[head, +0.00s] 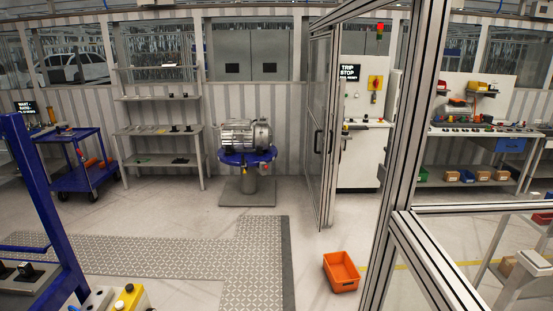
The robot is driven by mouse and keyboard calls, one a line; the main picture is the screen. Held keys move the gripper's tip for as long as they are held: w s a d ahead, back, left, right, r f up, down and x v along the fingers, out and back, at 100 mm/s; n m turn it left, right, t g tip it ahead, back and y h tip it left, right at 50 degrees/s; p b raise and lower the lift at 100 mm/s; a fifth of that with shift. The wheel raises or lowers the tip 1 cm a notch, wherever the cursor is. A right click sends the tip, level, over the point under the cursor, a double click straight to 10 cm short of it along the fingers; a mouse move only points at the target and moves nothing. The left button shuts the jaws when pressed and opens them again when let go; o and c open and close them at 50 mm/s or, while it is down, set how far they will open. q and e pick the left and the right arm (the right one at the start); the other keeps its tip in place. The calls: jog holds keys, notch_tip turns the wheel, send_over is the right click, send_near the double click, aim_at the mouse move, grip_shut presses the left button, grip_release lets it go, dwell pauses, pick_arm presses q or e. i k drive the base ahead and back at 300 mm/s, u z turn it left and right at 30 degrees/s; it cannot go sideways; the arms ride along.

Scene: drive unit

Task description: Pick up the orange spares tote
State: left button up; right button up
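The orange spares tote (332,276) sits upright on the floor in the head view, right of centre and near the bottom. It is an open-topped bin, turned slightly, and its inside looks empty. It stands just left of the grey frame post. Neither of my grippers shows in this view.
A grey metal frame (403,150) with an open glazed door (320,130) stands beside the tote. A blue round stand (248,157) holds a grey motor unit (245,133). A blue cart (84,179) is at the left. The pale floor left of the tote is clear.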

aim_at(343, 276)
jog(key=u, duration=0.05)
jog(key=i, duration=1.95)
jog(key=z, duration=0.4)
jog(key=i, duration=1.95)
jog(key=z, duration=0.5)
jog(key=i, duration=0.65)
jog(key=z, duration=0.05)
